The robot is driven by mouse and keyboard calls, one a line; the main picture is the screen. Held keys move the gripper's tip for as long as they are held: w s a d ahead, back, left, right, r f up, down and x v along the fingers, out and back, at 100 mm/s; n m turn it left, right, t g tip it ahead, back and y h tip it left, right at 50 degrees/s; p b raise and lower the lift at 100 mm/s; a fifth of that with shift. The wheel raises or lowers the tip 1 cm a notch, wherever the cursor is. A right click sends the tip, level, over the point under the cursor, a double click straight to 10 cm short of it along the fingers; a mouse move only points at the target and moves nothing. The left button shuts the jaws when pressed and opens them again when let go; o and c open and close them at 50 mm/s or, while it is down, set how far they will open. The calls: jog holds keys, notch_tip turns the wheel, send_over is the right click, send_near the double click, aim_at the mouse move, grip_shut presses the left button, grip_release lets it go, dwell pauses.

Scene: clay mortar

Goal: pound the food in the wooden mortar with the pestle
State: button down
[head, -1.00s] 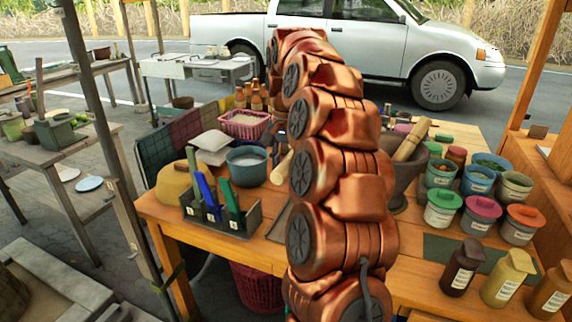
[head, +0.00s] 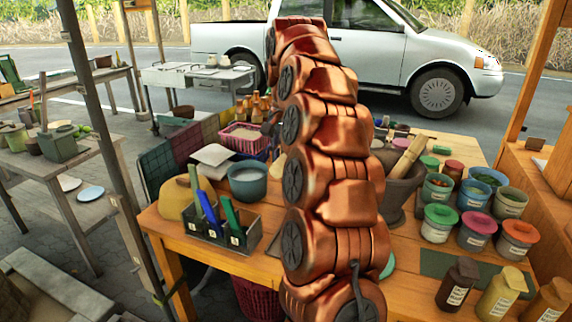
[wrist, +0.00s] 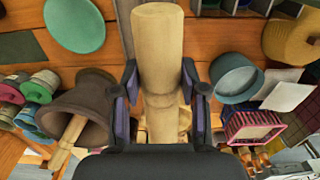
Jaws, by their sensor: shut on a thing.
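My gripper (wrist: 160,82) shows in the wrist view with its two dark fingers shut on a pale wooden pestle (wrist: 158,45), a thick rod that narrows between the fingers. In the head view my arm hides the gripper and the pestle. A dark brown mortar (wrist: 93,103) stands left of the gripper in the wrist view, apart from the held pestle. It shows right of my arm in the head view (head: 401,193), with another wooden pestle (head: 409,157) leaning in it. The food inside is not visible. I cannot make out a separate wooden mortar.
Lidded jars (head: 439,222) and bottles (head: 457,283) crowd the table's right side. A blue-grey bowl (head: 248,182), a pink basket (head: 243,138) and a dark caddy (head: 215,228) stand left of my arm. A green disc (wrist: 75,24) lies on the table (head: 405,305).

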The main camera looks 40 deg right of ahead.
notch_tip(320, 180, up, 18)
jog(key=p, duration=1.5)
jog(key=shift+f, duration=0.2)
